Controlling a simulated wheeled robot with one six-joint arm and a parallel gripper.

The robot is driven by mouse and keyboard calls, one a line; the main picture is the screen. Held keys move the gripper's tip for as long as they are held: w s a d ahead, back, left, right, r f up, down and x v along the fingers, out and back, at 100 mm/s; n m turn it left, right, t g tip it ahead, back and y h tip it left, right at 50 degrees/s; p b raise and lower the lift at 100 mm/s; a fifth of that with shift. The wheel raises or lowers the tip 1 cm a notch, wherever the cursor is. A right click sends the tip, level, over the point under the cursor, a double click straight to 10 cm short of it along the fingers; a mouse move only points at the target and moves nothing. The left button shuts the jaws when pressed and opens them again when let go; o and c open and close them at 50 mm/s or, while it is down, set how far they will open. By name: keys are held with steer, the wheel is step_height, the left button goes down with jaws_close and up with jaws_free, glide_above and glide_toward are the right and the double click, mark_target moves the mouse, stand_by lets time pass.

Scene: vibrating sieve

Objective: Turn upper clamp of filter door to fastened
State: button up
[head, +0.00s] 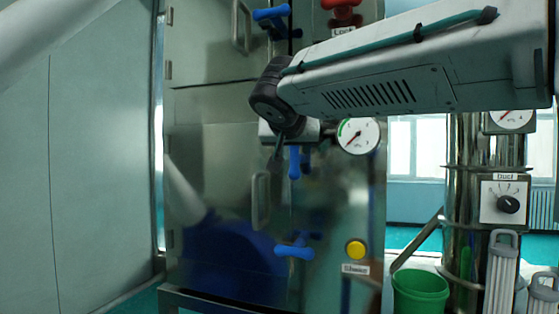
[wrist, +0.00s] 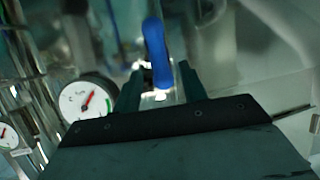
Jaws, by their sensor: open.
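The upper clamp of the filter door is a blue handle (head: 294,162) on the steel cabinet front; in the head view it stands upright, partly hidden by my wrist. The filter door (head: 225,150) is the lower steel panel and looks closed. Its lower clamp (head: 294,249) has a blue handle lying crosswise. My gripper (head: 279,152) is just left of the upper clamp in the head view. In the wrist view the blue handle (wrist: 156,50) rises between the two open fingers of my gripper (wrist: 160,75). Whether either finger touches it I cannot tell.
A pressure gauge (head: 358,135) is close right of my wrist and also shows in the wrist view (wrist: 88,101). Another blue clamp (head: 272,15) and a red knob (head: 342,8) are above. A door handle (head: 261,200) sticks out below. A green bucket (head: 420,291) stands lower right.

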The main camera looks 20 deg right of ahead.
mark_target(295, 159)
steer(key=x, duration=0.7)
steer(key=shift+w+d+f, duration=0.1)
steer(key=shift+w+f, duration=0.1)
